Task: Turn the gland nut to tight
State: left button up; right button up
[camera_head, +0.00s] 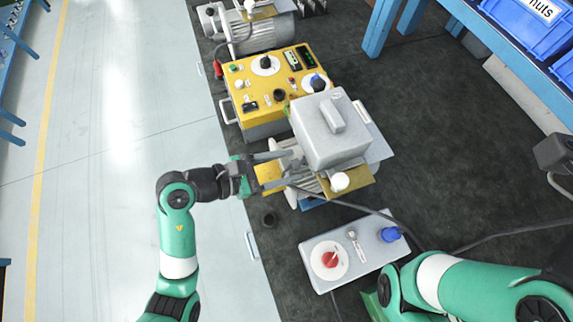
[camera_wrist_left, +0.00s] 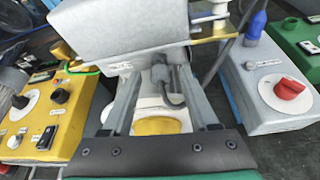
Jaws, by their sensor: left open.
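The grey terminal box (camera_head: 322,145) sits on a motor at the middle of the bench. In the left wrist view, a dark grey gland nut (camera_wrist_left: 160,76) sits under the box (camera_wrist_left: 115,25), with a dark cable leaving it. My left gripper (camera_head: 284,168) points at the near side of the box. In its wrist view the open fingers (camera_wrist_left: 160,88) stand on either side of the gland, with gaps visible. Whether a finger touches it is hard to tell. The head view hides the nut. My right arm enters at lower right; its gripper is out of view.
A yellow control box (camera_head: 246,88) with knobs stands behind the motor. A grey switch box (camera_head: 318,254) with a red knob (camera_head: 330,259) lies in front. A yellow plate (camera_head: 352,178) juts from the motor. Blue bins (camera_head: 525,30) are at upper right. Dark mat is free at right.

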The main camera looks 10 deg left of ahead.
pick_arm(q)
jog(key=shift+c, duration=0.2)
grip_shut()
jog(key=shift+s+d+m+t+y+p, duration=0.15)
jog(key=shift+m+t+y+p, duration=0.25)
jog(key=shift+m, duration=0.6)
jog(key=shift+f+m+t, duration=0.15)
jog(key=shift+m+t, duration=0.65)
jog(key=shift+m, duration=0.2)
jog(key=shift+o, duration=0.2)
grip_release()
